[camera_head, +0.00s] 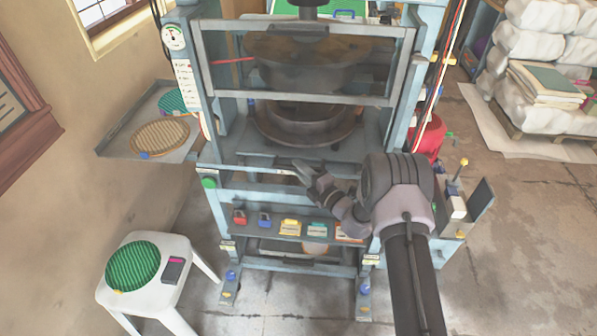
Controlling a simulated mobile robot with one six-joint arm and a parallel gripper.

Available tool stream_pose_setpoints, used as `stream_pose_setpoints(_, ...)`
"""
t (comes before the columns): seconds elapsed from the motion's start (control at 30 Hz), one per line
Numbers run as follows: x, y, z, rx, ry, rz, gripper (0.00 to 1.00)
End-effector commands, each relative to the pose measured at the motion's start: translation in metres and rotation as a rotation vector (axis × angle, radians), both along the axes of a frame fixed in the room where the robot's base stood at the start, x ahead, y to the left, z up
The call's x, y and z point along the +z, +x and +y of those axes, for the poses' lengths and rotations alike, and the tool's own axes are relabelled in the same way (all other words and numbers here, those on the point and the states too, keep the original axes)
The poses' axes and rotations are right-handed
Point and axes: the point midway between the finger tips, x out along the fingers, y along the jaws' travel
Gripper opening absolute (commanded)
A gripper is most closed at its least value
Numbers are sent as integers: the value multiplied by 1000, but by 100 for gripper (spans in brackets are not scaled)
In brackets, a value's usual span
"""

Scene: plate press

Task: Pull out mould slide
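The plate press (208,100) stands in the middle, a pale blue frame with a clear guard (302,92) across its front. Behind and below the guard, a dark round mould (300,128) sits on the press bed. I cannot tell which part is the mould slide; a horizontal bar (245,174) runs across the front under the bed. My gripper (303,172) is at this bar, right of its middle, reaching in from the right. The view is too small to tell whether the fingers are open or shut, or touch the bar. My arm hides the bar's right part.
A shelf (265,224) below the bar holds several small coloured items. A white stool (152,290) with a green ribbed disc (133,266) stands front left. A side tray (118,142) juts out left. A red bucket (430,140) is at right.

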Motion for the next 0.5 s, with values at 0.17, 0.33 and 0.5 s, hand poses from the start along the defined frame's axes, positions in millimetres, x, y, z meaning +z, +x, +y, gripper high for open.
stream_pose_setpoints(0.17,0,6,5,0,0,0,22)
stream_pose_setpoints(0.33,1,6,6,0,0,0,22)
stream_pose_setpoints(0.5,1,6,5,0,0,0,0)
